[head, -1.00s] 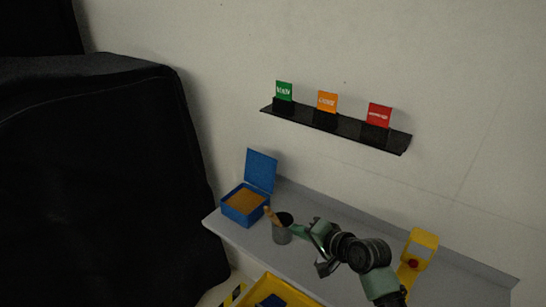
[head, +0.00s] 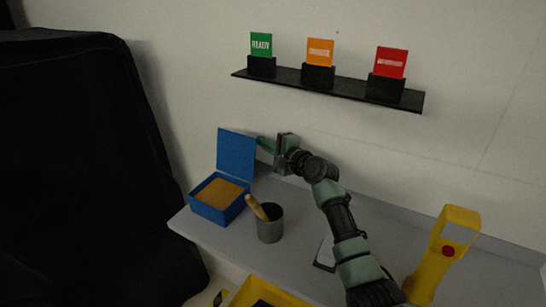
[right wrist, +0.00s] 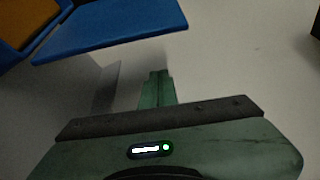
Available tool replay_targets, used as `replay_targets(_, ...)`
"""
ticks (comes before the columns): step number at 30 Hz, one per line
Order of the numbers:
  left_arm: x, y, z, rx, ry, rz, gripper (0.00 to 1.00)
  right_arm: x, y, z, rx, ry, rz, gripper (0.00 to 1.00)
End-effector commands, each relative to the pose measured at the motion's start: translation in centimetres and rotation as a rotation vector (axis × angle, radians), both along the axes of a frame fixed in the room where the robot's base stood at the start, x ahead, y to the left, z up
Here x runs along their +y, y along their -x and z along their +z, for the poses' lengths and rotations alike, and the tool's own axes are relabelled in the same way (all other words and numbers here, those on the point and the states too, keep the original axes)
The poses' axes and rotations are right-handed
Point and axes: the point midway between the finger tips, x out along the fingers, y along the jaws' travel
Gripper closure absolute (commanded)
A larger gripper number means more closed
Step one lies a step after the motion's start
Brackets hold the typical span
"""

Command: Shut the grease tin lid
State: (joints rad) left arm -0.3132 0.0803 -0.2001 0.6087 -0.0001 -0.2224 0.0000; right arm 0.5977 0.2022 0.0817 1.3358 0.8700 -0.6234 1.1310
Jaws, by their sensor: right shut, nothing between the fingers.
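The blue grease tin (head: 211,212) stands on the left end of the grey bench, with brown-orange grease (head: 221,192) inside. Its blue lid (head: 237,155) stands up at the back edge, open. My right gripper (head: 262,141) is shut and empty, beside the lid's upper right edge in the head view. In the right wrist view, the shut fingers (right wrist: 157,88) point toward the lid (right wrist: 115,27), with a gap showing between them. The tin's grease (right wrist: 25,20) shows at the top left there. My left gripper is out of view.
A grey cup (head: 270,229) with a wooden-handled tool stands right of the tin. A yellow stand (head: 440,260) with a red button is at the right. A black shelf (head: 342,88) with green, orange and red cards hangs above. A yellow crate (head: 272,289) is in front.

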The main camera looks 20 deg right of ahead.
Motion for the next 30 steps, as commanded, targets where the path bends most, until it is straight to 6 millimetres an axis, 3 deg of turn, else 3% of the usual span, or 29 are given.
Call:
replay_targets(1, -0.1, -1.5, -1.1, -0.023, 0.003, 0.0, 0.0, 0.2, -0.7, -0.5, -0.002, -0.002, 0.0, 1.0)
replay_targets(4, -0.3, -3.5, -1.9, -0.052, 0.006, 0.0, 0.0, 0.5, -1.9, -0.5, -0.002, 0.0, 0.001, 1.0)
replay_targets(5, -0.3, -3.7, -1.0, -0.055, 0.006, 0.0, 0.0, 0.8, -1.8, 0.0, 0.0, 0.001, 0.001, 1.0)
replay_targets(9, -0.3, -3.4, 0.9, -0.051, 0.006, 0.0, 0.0, 2.1, -0.8, 0.8, 0.001, 0.001, 0.002, 1.0)
replay_targets(18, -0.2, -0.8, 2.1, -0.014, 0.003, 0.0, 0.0, 3.6, 0.4, 1.0, 0.0, 0.001, 0.0, 1.0)
replay_targets(30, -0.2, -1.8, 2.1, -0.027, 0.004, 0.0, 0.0, 3.7, 0.4, 0.9, -0.002, 0.004, -0.001, 1.0)
